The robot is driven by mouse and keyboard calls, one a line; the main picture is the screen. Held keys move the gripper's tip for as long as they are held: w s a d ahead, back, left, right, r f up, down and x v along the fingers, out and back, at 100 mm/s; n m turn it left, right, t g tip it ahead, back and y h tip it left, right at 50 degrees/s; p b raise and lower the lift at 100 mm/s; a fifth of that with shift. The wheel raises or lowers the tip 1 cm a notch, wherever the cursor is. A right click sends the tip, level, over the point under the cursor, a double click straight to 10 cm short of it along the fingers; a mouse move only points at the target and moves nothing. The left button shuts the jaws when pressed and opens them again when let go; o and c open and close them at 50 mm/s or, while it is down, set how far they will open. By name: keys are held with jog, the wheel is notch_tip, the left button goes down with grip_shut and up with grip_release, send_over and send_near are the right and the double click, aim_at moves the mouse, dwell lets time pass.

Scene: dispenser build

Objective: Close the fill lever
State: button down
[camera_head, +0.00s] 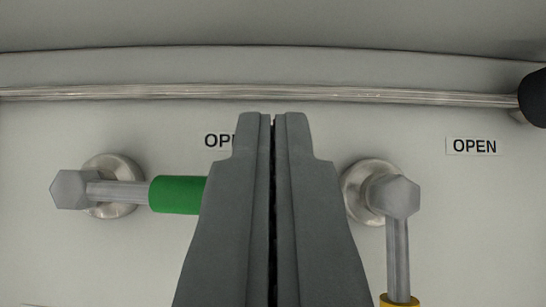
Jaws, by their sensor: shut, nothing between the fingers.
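Two levers are on the pale panel (300,230). The left lever (118,193) has a metal hub and shaft with a green sleeve (176,194), and it lies horizontally, pointing right. The right lever (397,245) points down, with a yellow sleeve (399,301) cut off by the bottom edge. I cannot tell which one is the fill lever. My gripper (273,118) is shut and empty, between the two levers. It hides the right end of the green sleeve, and I cannot tell whether it touches it.
An "OPEN" label (474,146) is above and right of the right lever. Another label (217,141) is partly hidden by my gripper. A metal rail (160,91) runs across above the levers, with a black part (534,97) at its right end.

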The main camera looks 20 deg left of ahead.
jog(key=shift+s+m+h, duration=0.3)
jog(key=shift+m, duration=0.1)
jog(key=shift+s+d+m+h, duration=0.2)
jog(key=shift+s+m+h, duration=0.65)
jog(key=shift+m, duration=0.35)
jog(key=shift+s, duration=1.15)
jog(key=shift+s+a+m+h, duration=0.2)
jog(key=shift+s+m+h, duration=0.3)
jog(key=shift+m, duration=0.1)
jog(key=s+m+h, duration=0.1)
jog(key=s+a+m+h, duration=0.1)
jog(key=m, duration=0.1)
jog(key=s+m+h, duration=0.1)
jog(key=shift+a+m+g, duration=0.3)
jog(key=shift+a+m, duration=0.1)
jog(key=s+a+m+g+h, duration=0.1)
jog(key=m, duration=0.1)
jog(key=s+a+m+g+h, duration=0.1)
jog(key=m+h, duration=0.1)
jog(key=shift+a+m, duration=0.3)
jog(key=shift+a, duration=0.05)
jog(key=shift+s+a, duration=0.15)
jog(key=shift+a, duration=0.3)
